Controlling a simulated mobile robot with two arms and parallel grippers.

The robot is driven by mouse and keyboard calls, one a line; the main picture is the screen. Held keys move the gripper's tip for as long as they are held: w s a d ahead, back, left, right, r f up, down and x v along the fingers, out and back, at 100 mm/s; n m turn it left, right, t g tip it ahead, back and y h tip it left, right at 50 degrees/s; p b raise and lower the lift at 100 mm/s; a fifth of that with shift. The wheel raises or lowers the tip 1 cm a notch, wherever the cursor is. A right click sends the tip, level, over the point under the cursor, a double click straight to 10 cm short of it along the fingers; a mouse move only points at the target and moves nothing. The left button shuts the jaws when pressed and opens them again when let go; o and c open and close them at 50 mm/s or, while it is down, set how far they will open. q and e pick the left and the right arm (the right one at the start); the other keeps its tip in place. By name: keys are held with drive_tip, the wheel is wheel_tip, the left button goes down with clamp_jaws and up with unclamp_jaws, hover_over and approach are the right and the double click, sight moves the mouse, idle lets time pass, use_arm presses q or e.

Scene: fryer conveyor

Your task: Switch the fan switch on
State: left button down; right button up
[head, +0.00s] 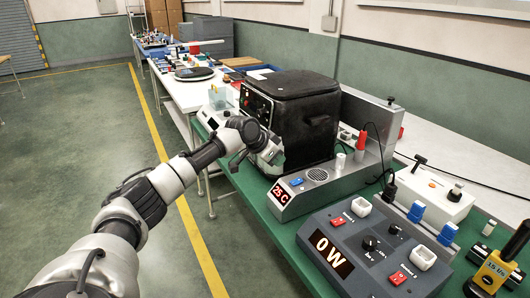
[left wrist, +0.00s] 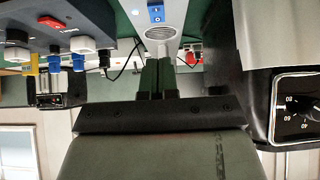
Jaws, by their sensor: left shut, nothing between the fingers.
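The fan switch is a small blue rocker (head: 297,182) on the sloped front of a grey fan unit (head: 322,190), beside a red "25 C" display and a round grille. The blue switch also shows at the top of the left wrist view (left wrist: 156,14), with the round grille just below it. My left gripper (head: 272,155) is in front of the black box, behind and left of the switch and apart from it. In the left wrist view its dark fingers (left wrist: 158,64) are together and empty, pointing toward the grille. My right gripper is not in view.
A black box (head: 305,90) with dials stands right behind the gripper. A dark power unit (head: 365,245) reading "0 W", with red switches, stands in front. A white box (head: 435,195) and a yellow tool (head: 492,272) are at right. Open floor lies left.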

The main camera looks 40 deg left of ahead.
use_arm(q)
drive_tip(key=shift+s+f+b+v, duration=0.1)
drive_tip(key=shift+s+b+v, duration=0.05)
drive_tip(key=shift+v, duration=1)
drive_tip(key=shift+s+f+b+v, duration=0.15)
drive_tip(key=shift+v, duration=1)
